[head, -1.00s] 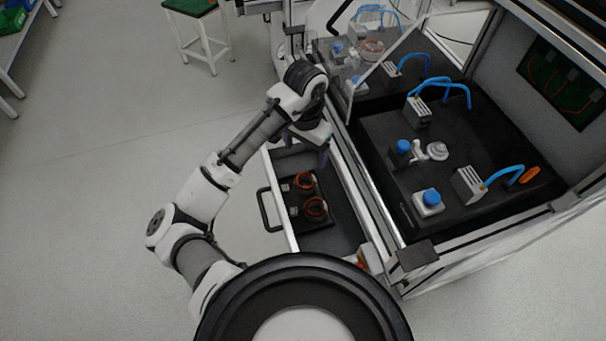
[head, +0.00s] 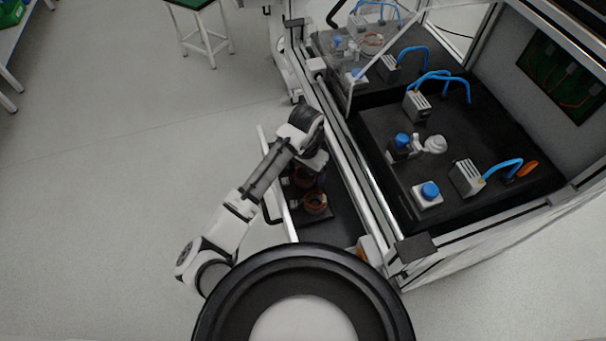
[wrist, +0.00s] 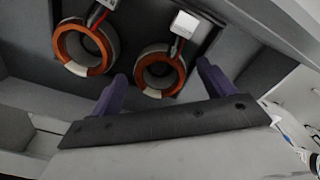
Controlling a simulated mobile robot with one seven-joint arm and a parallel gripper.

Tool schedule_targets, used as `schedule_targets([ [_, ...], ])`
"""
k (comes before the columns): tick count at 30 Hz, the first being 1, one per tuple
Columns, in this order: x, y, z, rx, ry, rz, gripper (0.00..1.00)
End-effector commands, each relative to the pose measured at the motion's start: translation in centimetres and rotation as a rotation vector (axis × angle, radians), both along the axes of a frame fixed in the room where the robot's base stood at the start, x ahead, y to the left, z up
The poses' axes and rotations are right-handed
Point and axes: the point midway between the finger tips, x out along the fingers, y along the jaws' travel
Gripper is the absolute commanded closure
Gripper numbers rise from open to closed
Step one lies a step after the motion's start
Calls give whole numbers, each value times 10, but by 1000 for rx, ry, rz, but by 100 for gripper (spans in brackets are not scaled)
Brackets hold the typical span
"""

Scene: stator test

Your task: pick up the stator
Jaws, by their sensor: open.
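Two stators lie in the open drawer, each a ring with orange-copper windings and a small white connector. In the head view the nearer stator (head: 315,203) is clear, and the farther stator (head: 303,178) is partly hidden by my arm. The wrist view shows one stator (wrist: 86,48) at upper left and another stator (wrist: 160,72) near the middle. My gripper (wrist: 163,88) is open, its two purple fingers apart, with the middle stator beyond and between the fingertips in the picture. The fingers touch neither stator visibly. In the head view the gripper is mostly hidden under my wrist.
Open floor (head: 110,190) lies left. A green-topped stool (head: 203,38) stands farther back.

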Motion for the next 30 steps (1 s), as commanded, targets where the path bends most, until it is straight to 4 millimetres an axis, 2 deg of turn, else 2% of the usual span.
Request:
schedule_targets([
  [7, 0, 0, -3, 0, -1, 0, 19],
  [22, 0, 0, -2, 0, -2, 0, 83],
  [30, 0, 0, 1, 0, -2, 0, 83],
])
